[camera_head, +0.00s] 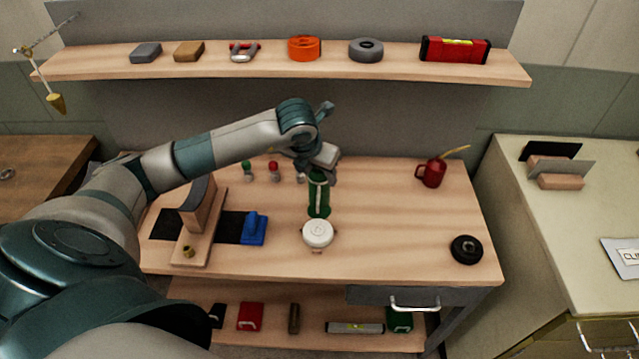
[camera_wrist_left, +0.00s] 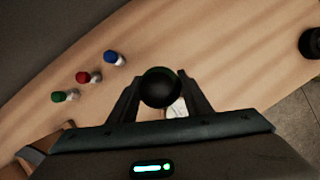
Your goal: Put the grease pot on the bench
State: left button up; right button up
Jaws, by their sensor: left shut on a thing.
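A tall green pot with a pale stripe (camera_head: 319,197), which I take for the grease pot, is upright over the middle of the bench (camera_head: 400,215). My left gripper (camera_head: 319,172) is shut on its upper part from above. In the left wrist view its round dark top (camera_wrist_left: 160,88) sits between the two fingers. I cannot tell whether its base touches the bench top or hangs just above it. My right gripper is in neither view.
A white lidded pot (camera_head: 318,234) stands just in front of the green pot. A blue block (camera_head: 254,229) and wooden stand (camera_head: 197,222) are left; small coloured-cap bottles (camera_head: 274,171) stand behind. A red oil can (camera_head: 433,173) and black round thing (camera_head: 466,249) are right, with clear bench between.

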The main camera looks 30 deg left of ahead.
aim_at(319, 184)
pick_arm(q)
jog(key=shift+f+p, duration=0.85)
jog(key=shift+f, duration=1.1)
jog(key=shift+f, duration=0.1)
jog(key=o, duration=1.5)
jog(key=shift+r, duration=0.2)
